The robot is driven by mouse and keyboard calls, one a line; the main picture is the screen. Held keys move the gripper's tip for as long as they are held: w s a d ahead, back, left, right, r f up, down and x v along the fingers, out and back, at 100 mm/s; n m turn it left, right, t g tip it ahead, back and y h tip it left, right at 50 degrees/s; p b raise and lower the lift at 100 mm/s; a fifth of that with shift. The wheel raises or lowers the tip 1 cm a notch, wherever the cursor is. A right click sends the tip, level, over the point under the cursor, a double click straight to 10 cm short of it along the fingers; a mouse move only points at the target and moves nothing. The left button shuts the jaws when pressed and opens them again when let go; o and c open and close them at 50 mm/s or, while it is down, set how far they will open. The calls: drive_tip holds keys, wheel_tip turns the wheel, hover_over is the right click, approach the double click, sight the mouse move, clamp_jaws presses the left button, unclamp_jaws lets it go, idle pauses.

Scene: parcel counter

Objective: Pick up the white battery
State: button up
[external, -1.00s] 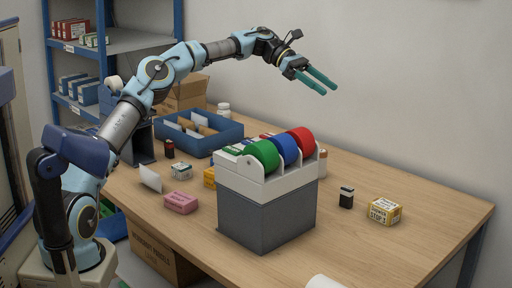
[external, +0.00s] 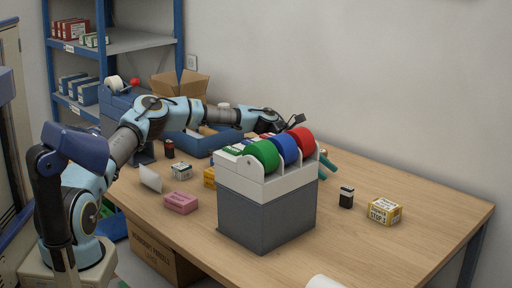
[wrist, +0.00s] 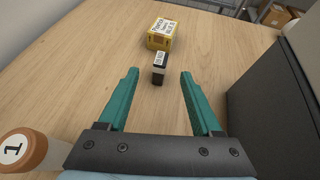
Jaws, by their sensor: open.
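The white battery (external: 346,196) appears to be the small upright block with a white top band and a black body. It stands on the table right of the tape dispenser. In the wrist view the battery (wrist: 159,68) is just beyond my fingertips, centred between them and not touched. My gripper (wrist: 160,77) is open and empty, its teal fingers spread low over the table. In the external view the gripper (external: 326,165) is mostly hidden behind the dispenser, with only teal finger parts showing.
A yellow box (external: 384,211) stands just beyond the battery. The grey tape dispenser (external: 266,217) with green, blue and red rolls is close beside my gripper. A round wooden piece marked 1 (wrist: 21,150) is near my gripper's left side.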

sight(345, 187)
drive_tip(key=p+x, duration=0.1)
drive_tip(key=x, duration=0.2)
drive_tip(key=shift+s+d+f, duration=0.1)
drive_tip(key=shift+s+d, duration=0.1)
drive_tip(key=shift+d, duration=0.15)
drive_tip(key=p+x, duration=0.2)
drive_tip(key=x, duration=0.2)
drive_tip(key=shift+s, duration=0.25)
drive_tip(key=shift+s+d+f, duration=0.15)
drive_tip(key=shift+d+f, duration=0.2)
drive_tip(key=shift+f, duration=0.05)
clamp_jaws()
